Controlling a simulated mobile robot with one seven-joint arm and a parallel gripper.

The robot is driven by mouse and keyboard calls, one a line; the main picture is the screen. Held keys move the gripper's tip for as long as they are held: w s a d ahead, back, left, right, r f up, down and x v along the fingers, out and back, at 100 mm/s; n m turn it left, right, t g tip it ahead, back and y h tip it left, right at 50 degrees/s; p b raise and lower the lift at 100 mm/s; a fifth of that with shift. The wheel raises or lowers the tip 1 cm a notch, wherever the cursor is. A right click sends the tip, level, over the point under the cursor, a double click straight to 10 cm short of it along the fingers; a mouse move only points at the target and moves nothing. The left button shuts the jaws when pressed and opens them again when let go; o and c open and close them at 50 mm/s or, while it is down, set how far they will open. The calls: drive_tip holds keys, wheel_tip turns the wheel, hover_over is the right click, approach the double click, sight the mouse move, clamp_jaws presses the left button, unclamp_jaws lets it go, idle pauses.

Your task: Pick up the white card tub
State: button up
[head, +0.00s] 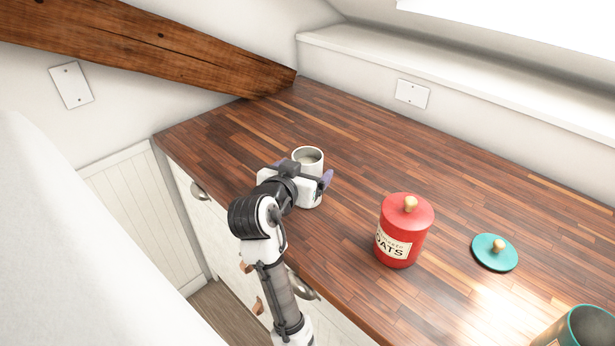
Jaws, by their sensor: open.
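The white tub (308,157) stands upright on the wooden counter near the middle of the head view. It is a round, open-topped container, and its lower part is mostly hidden behind my gripper. My gripper (326,180) is at the near side of the tub, at about its height, with its fingers towards it. The jaws are open. I cannot tell from this view whether the fingers touch the tub or lie around it.
A red oats canister (405,230) with a knobbed lid stands to the right. Further right lie a teal lid (494,252) and an open teal canister (584,328). A wooden beam (150,42) slopes down behind the counter. The counter (400,150) behind the tub is clear.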

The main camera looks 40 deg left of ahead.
sight(311, 158)
drive_tip(key=shift+x, duration=1.45)
drive_tip(key=c, duration=1.1)
drive_tip(key=shift+r+p, duration=0.2)
drive_tip(key=shift+p, duration=0.15)
